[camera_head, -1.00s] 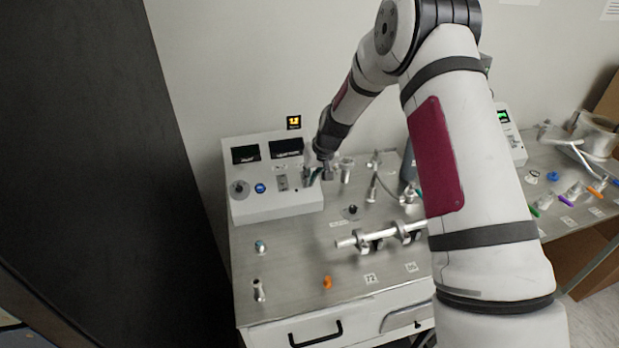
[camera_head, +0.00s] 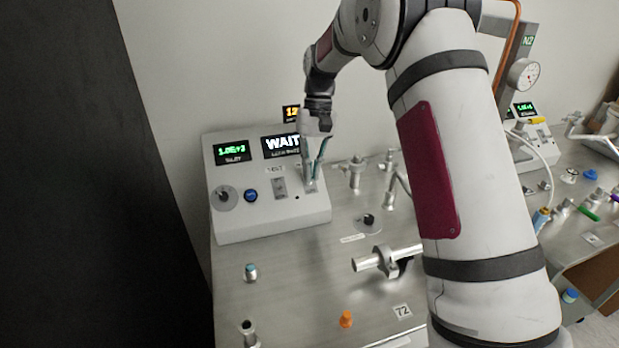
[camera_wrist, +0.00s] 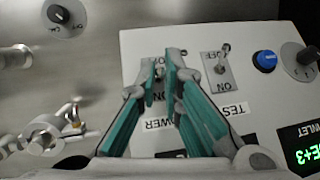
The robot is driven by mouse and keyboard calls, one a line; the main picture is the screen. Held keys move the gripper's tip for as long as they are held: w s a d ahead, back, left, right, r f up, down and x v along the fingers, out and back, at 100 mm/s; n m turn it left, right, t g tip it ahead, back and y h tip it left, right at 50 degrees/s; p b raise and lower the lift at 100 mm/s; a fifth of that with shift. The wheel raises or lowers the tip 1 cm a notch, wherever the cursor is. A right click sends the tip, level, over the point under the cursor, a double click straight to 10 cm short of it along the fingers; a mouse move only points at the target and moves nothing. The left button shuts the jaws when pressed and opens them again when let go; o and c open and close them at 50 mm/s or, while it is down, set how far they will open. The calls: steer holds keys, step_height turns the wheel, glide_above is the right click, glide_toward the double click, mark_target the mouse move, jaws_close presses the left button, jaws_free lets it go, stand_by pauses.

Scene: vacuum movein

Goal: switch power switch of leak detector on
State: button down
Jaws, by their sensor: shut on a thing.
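The leak detector (camera_head: 268,212) is a pale box with a sloped panel at the left of the steel bench. Its left display (camera_head: 231,152) shows green digits and its wider display (camera_head: 282,145) reads WAIT. My gripper (camera_head: 313,177) is at the right end of the panel. In the wrist view its teal fingers (camera_wrist: 161,72) are closed around the power switch (camera_wrist: 160,94), beside the POWER label (camera_wrist: 165,124). The fingers hide most of the lever. The test switch (camera_wrist: 219,72) stands beside it, clear of the fingers.
A blue button (camera_head: 251,196) and a round knob (camera_head: 224,198) sit left on the panel. Pipe fittings (camera_head: 357,172) stand just right of the box. A clamped tube (camera_head: 385,262) and an orange cap (camera_head: 346,319) lie nearer.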

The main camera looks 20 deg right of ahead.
steer(key=shift+w+g+b, duration=0.3)
steer(key=shift+g+b, duration=0.3)
steer(key=shift+b, duration=0.2)
steer(key=c, duration=1.7)
jaws_free()
steer(key=shift+f, duration=0.1)
steer(key=v, duration=1.2)
steer(key=shift+s, duration=0.1)
